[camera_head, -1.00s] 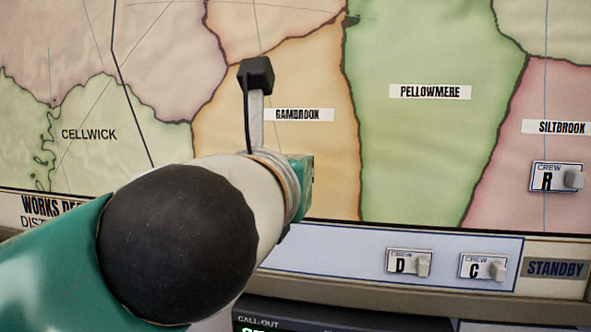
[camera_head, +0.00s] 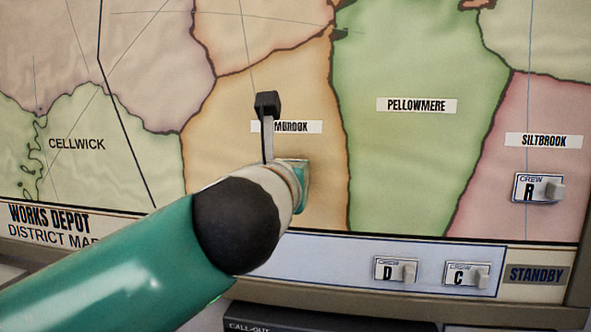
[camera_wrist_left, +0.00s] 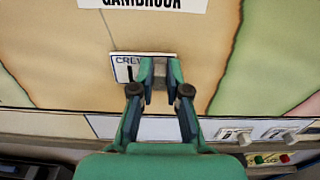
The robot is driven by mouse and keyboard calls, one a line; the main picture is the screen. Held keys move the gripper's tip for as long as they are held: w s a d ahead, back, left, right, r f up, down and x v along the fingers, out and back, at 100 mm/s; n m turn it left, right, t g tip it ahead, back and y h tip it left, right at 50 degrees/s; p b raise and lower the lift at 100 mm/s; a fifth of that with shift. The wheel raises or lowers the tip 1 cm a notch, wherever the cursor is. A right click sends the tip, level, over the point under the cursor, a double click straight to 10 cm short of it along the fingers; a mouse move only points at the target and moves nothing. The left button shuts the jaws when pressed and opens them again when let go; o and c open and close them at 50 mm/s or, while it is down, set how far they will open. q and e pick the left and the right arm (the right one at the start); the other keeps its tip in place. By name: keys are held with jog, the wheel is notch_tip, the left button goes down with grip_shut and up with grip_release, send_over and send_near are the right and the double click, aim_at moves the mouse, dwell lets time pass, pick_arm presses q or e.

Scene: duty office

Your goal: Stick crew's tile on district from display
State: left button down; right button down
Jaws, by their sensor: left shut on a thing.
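In the left wrist view my left gripper (camera_wrist_left: 161,74) is shut on the knob of a white crew tile (camera_wrist_left: 121,68). The tile is at the orange Gambrook district (camera_wrist_left: 62,42), below its name label; I cannot tell whether it touches the board. Its letter is mostly hidden by the fingers. In the head view my left arm reaches to Gambrook (camera_head: 316,90), and its wrist hides the tile and fingertips. A call-out display (camera_head: 262,326) shows only its top edge, so its text is not readable. My right gripper is not in view.
Crew tiles D (camera_head: 388,271) and C (camera_head: 460,275) sit on the pale strip beside the STANDBY label (camera_head: 537,274). Green Pellowmere (camera_head: 405,170) and Cellwick (camera_head: 85,170) show no tiles.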

pick_arm(q)
jog(key=shift+s+r, duration=0.15)
jog(key=shift+s, duration=0.1)
dwell(0.7)
jog(key=shift+w, duration=0.4)
dwell(0.6)
jog(key=c, duration=1.1)
grip_release()
jog(key=shift+s, duration=0.15)
